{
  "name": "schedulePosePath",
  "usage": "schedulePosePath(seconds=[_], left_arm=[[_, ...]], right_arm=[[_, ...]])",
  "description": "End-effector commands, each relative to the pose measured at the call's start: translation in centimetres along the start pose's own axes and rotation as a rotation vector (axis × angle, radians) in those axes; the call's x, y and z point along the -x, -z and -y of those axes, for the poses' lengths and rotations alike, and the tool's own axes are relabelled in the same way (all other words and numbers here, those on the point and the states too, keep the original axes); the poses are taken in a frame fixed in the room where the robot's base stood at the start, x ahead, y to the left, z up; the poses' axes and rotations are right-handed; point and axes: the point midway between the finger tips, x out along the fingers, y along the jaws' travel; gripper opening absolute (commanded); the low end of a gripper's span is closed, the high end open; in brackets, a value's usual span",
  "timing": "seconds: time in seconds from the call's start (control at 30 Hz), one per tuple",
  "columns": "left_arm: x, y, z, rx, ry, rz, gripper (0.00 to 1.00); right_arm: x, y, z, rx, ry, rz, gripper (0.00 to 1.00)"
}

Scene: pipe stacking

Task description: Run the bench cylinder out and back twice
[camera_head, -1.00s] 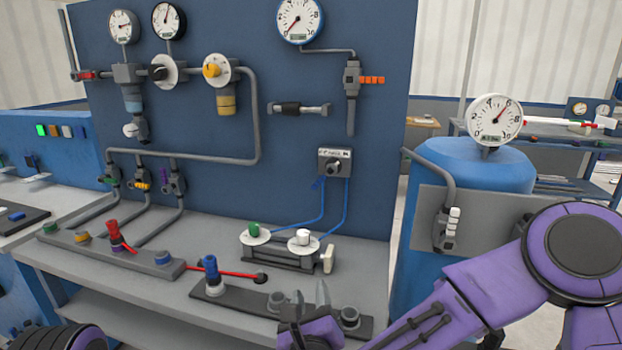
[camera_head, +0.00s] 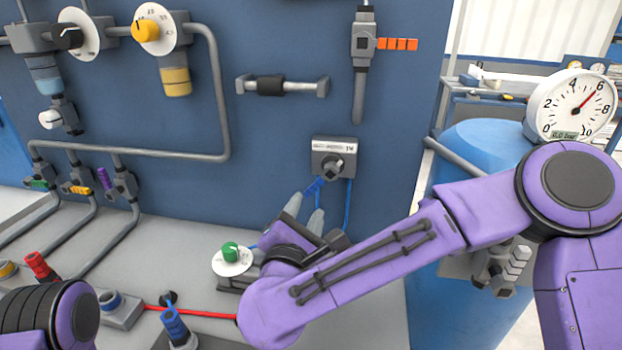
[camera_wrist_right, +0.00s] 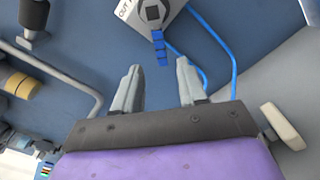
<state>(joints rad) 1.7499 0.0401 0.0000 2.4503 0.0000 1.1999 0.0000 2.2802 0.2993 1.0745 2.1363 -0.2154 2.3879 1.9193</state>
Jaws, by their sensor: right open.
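In the wrist view the valve (camera_wrist_right: 155,12) is at the top, with "OUT" readable. My right gripper (camera_head: 304,212) is open and empty below the valve, its fingers (camera_wrist_right: 158,78) pointing up toward it and apart from it.
A pipe with an orange-handled valve (camera_head: 397,44) is above the hand valve. A blue tank (camera_head: 480,150) with a gauge (camera_head: 575,105) stands right. My left arm shows lower left.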

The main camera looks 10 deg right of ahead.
Motion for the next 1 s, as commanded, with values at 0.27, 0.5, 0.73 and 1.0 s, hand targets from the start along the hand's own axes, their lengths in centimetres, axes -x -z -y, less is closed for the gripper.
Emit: schedulePosePath(seconds=[0.27, 0.5, 0.73, 1.0], left_arm=[[1.9, 0.8, 0.2, 0.000, 0.000, 0.000, 0.41], [2.2, 0.9, 0.2, 0.000, 0.000, 0.000, 0.41], [2.2, 0.9, 0.2, 0.000, 0.000, 0.000, 0.41], [2.2, 0.9, 0.2, 0.000, 0.000, 0.000, 0.41]], right_arm=[[-6.3, -0.3, 0.0, 0.004, 0.005, 0.001, 0.41], [-8.5, -0.1, 0.1, 0.005, 0.003, 0.001, 0.41], [-8.6, -0.1, 0.2, 0.006, 0.002, 0.002, 0.38], [-8.6, -0.1, 0.2, 0.006, 0.002, 0.002, 0.00]])
